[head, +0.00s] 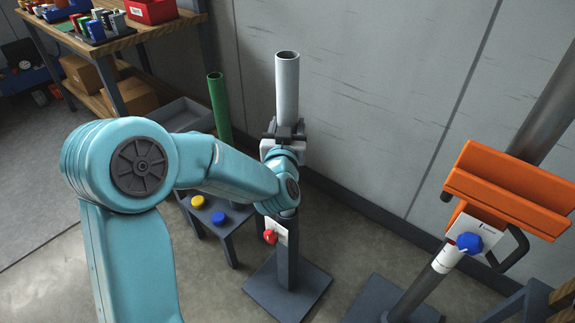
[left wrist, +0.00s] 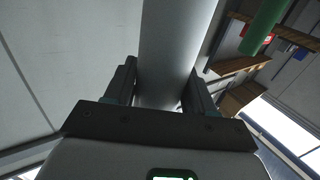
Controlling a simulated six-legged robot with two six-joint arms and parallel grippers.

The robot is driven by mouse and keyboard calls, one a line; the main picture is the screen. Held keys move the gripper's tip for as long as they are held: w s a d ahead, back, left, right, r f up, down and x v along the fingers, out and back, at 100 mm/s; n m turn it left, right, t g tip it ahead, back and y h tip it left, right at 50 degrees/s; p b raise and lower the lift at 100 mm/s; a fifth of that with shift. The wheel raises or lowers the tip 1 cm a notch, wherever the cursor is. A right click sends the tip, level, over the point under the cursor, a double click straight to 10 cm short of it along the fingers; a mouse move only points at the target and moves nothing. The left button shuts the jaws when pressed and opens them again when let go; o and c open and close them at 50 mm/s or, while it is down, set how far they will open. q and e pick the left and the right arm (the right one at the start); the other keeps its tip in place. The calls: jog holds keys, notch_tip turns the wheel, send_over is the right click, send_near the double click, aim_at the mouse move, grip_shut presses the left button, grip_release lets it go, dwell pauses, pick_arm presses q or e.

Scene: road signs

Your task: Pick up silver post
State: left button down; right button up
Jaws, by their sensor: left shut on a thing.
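The silver post (head: 287,85) stands upright in the middle of the head view, an open-topped tube above a dark stand. My left gripper (head: 285,132) is shut on the silver post, around its lower part. In the left wrist view the silver post (left wrist: 178,50) runs between the two fingers of my left gripper (left wrist: 162,85). My left arm hides part of the stand. The post's lower end is hidden by my gripper and wrist. My right gripper is not in view.
A green post (head: 218,105) stands just left of the silver post, beside a small dark table (head: 228,225) with yellow and blue knobs. An orange bracket (head: 508,190) on a slanted pole is at the right. A grey wall (head: 380,100) is close behind.

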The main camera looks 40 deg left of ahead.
aim_at(288, 55)
pick_arm(q)
jog(key=shift+r, duration=0.1)
notch_tip(288, 55, up, 20)
jog(key=p, duration=0.6)
